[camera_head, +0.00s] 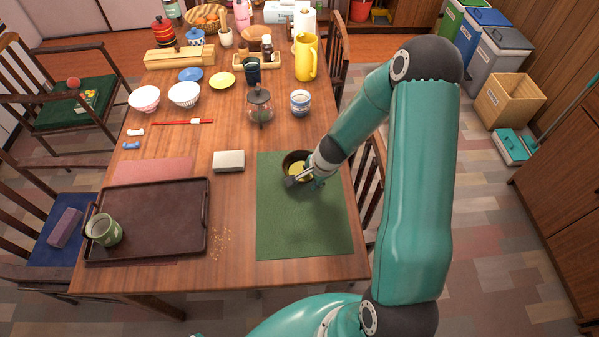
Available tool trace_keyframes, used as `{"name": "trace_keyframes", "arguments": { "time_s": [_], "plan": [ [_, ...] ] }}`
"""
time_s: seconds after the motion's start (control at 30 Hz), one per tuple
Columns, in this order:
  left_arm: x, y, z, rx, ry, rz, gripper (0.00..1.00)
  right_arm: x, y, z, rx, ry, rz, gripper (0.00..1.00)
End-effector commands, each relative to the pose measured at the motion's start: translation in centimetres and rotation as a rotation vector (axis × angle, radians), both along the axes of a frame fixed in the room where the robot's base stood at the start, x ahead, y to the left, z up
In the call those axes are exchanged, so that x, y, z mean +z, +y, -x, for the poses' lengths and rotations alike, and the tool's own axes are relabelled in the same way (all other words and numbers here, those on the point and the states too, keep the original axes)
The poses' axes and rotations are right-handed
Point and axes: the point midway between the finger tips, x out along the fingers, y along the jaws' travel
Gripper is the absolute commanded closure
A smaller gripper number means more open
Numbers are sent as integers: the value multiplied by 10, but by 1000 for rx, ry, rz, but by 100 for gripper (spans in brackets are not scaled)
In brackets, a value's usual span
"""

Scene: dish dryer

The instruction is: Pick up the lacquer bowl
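The lacquer bowl (290,158) is dark outside with a yellowish inside. It sits upright at the top of the green mat (300,230), on the right part of the table. My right gripper (303,181) is at the near right side of the bowl and covers part of it. Its fingers overlap the bowl's near rim in the picture. I cannot tell whether they touch the bowl or close on it. My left gripper is not in view.
A brown tray (160,225) with a green cup (103,230) lies at the left front. A grey box (228,161) is left of the mat. A glass jar (260,105), a patterned cup (300,102) and a yellow pitcher (306,58) stand behind. The near mat is clear.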

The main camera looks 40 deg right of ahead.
Motion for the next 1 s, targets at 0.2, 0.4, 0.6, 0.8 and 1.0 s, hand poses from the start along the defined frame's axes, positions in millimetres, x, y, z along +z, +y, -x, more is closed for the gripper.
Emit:
{"name": "trace_keyframes", "arguments": {
  "time_s": [0.2,0.4,0.6,0.8,1.0],
  "plan": [
    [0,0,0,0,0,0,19,0,0,0,0,0,0,100],
    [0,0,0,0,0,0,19,0,0,0,0,0,0,100],
    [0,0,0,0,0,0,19,0,0,0,0,0,0,100],
    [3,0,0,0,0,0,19,3,0,1,0,1,0,100],
    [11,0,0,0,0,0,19,11,0,0,0,1,0,100]
  ]
}}
